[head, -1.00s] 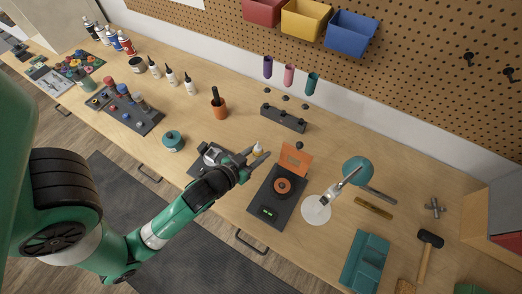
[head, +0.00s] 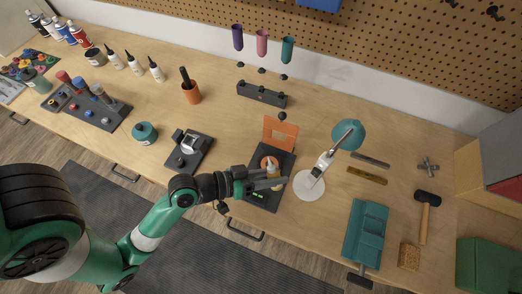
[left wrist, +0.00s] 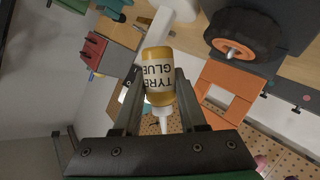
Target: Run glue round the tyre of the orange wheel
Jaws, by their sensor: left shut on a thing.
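My left gripper (head: 278,178) is shut on the glue bottle, which is amber with a white nozzle and reads "TYRE GLUE" in the left wrist view (left wrist: 158,75). The nozzle points toward the bottom of that view. The wheel, a black tyre with an orange hub (left wrist: 234,47), is at the upper right there, apart from the bottle in the picture. In the head view the orange wheel (head: 267,160) is on a dark stand (head: 288,163), partly hidden by the gripper and bottle. My right gripper is not in view.
An orange panel (head: 279,131) stands behind the wheel. A white lamp base (head: 309,187) with a teal lamp head (head: 348,135) is close on the right. A dark device (head: 190,148) sits to the left. A teal tool block (head: 366,232) lies at the front right.

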